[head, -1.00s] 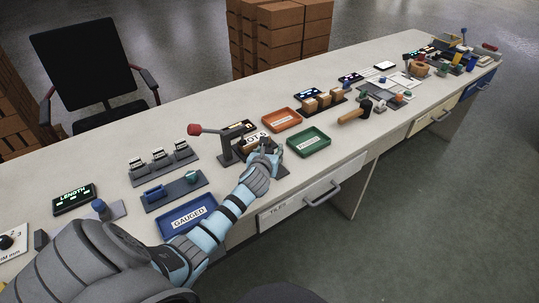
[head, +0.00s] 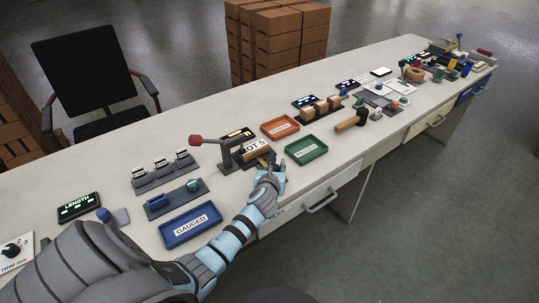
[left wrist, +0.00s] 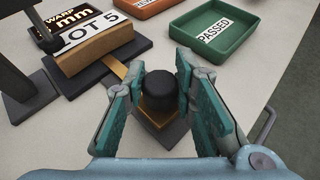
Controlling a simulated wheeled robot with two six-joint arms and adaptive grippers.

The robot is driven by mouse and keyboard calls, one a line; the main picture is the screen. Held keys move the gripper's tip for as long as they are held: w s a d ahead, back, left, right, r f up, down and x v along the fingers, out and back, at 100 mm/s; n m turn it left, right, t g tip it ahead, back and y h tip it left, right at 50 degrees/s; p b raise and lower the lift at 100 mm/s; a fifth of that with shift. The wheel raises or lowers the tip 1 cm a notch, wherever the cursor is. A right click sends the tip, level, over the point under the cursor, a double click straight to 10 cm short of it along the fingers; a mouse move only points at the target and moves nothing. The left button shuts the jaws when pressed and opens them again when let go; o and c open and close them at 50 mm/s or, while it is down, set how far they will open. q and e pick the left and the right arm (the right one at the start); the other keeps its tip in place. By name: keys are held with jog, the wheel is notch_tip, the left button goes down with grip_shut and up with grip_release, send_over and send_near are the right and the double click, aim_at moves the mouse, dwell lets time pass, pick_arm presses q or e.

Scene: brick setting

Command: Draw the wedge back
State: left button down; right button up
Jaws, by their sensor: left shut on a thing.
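The wedge (left wrist: 134,76) is a brass-coloured strip with a round black knob (left wrist: 159,92) at its near end. My left gripper (left wrist: 160,84) is shut on the knob, with one finger on each side of it. It also shows in the head view (head: 268,168) at the near side of the gauge stand. The wedge lies on a dark base plate (left wrist: 165,133), its far end pointing to a tan brick (left wrist: 98,47) labelled LOT 5. I cannot tell whether its tip is under the brick. My right gripper is not in view.
The gauge's red-knobbed lever (head: 195,140) stands left of the brick. A green PASSED tray (head: 306,149) is close on the right, an orange tray (head: 280,127) behind it. A blue GAUGED tray (head: 191,225) is at the near left. A drawer handle (head: 322,202) juts from the bench front.

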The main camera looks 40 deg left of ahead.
pick_arm(q)
jog(key=shift+s+d+r, duration=0.1)
jog(key=shift+d+r, duration=0.05)
jog(key=shift+d, duration=0.25)
jog(key=shift+f, duration=0.25)
jog(key=c, duration=1.3)
grip_release()
jog(key=shift+d, duration=0.1)
jog(key=shift+r, duration=0.1)
jog(key=shift+s, duration=0.15)
jog(key=v, duration=1.2)
jog(key=shift+d, duration=0.1)
